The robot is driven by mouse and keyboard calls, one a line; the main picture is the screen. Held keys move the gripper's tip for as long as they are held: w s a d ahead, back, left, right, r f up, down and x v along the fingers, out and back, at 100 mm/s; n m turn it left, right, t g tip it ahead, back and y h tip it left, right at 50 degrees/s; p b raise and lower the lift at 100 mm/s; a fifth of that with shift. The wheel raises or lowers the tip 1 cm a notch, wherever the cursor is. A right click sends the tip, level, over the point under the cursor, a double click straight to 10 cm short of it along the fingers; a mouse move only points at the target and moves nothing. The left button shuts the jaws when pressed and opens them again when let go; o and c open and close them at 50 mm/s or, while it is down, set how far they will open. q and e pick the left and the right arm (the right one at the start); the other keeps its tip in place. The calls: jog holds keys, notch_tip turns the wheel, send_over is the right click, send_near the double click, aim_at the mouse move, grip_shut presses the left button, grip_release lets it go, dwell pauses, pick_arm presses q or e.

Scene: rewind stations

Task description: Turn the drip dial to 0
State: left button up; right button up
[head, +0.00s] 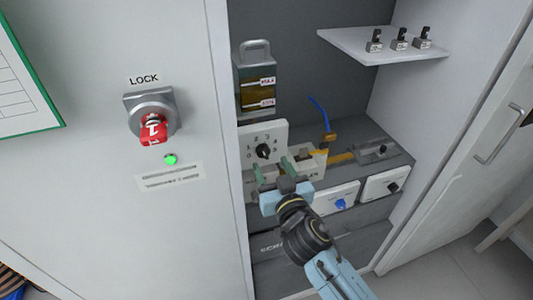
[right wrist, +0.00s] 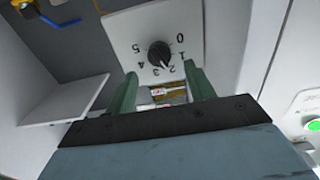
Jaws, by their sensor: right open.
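The drip dial is a black knob (head: 263,151) on a white plate (head: 272,131) numbered 0 to 5, inside the open cabinet. In the right wrist view the knob (right wrist: 160,54) appears upside down, and its white mark seems to point near 2. My right gripper (head: 273,168) is open, just below and in front of the dial. In the right wrist view its green fingers (right wrist: 160,76) stand apart, with the knob beyond their tips and roughly centred between them. They do not appear to touch it. My left gripper is not in view.
A white shelf (head: 350,46) holds several small padlock-like blocks. A blue-knob box (head: 336,199) and a black-knob box (head: 385,184) sit low right. A red lock switch (head: 153,129) is on the left panel.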

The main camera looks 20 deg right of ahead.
aim_at(265, 155)
jog(key=shift+w+a, duration=0.1)
jog(key=shift+w, duration=2.25)
jog(key=c, duration=1)
